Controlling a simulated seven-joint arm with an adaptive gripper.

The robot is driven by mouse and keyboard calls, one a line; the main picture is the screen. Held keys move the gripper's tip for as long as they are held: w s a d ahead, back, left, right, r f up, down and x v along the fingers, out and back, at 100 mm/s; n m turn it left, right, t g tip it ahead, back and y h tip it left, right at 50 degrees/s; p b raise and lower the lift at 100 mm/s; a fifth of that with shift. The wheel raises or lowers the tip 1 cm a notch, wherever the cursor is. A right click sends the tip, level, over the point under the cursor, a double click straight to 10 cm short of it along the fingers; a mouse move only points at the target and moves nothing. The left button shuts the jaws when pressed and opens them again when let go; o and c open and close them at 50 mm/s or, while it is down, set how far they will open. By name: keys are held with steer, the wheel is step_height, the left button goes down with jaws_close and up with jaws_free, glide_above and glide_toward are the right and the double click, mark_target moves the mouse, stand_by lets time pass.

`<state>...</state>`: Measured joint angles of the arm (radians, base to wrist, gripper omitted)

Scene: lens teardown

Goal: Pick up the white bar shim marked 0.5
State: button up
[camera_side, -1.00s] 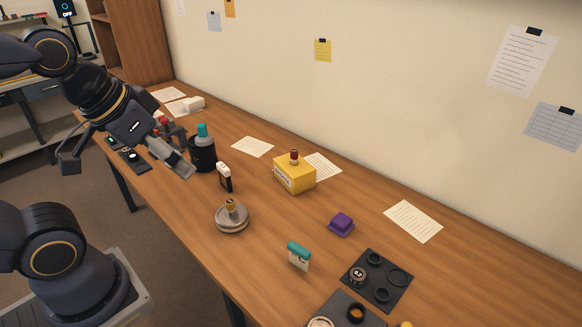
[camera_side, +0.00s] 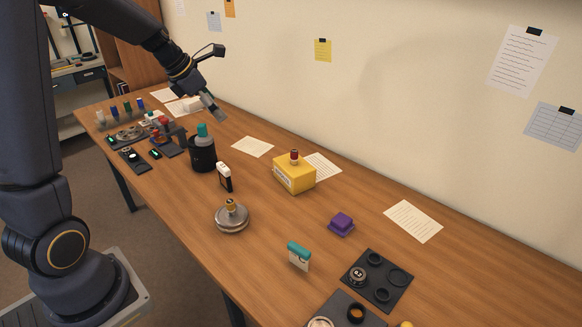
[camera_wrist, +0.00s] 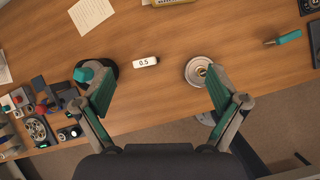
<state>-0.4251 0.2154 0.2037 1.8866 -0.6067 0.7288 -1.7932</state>
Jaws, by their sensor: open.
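The white bar marked 0.5 (camera_wrist: 145,62) shows in the wrist view, ahead of and between my fingers, a little left of centre. In the side view a small upright piece with a white top (camera_side: 223,168) and a dark lower part stands at the same place, between a black cup and a round metal piece. My gripper (camera_wrist: 158,88) is open and empty, its fingers wide apart. In the side view my gripper (camera_side: 221,82) is high above the table, up and behind the black cup, well apart from the bar.
The black cup with a teal-topped item (camera_side: 202,152) is close to the bar on one side. The round metal piece (camera_side: 232,218) is on the other. Bare wood surrounds the bar.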

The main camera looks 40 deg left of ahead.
steer(key=n+g, duration=0.2)
glide_toward(223, 166)
steer(key=x, duration=0.4)
steer(key=shift+s+d+f, duration=0.2)
steer(key=shift+f, duration=0.05)
steer(key=shift+t, duration=0.3)
steer(key=shift+a+x, duration=0.2)
steer(key=shift+x, duration=2.75)
steer(key=c, duration=1.2)
steer(key=shift+c, duration=0.2)
steer(key=shift+r, duration=0.1)
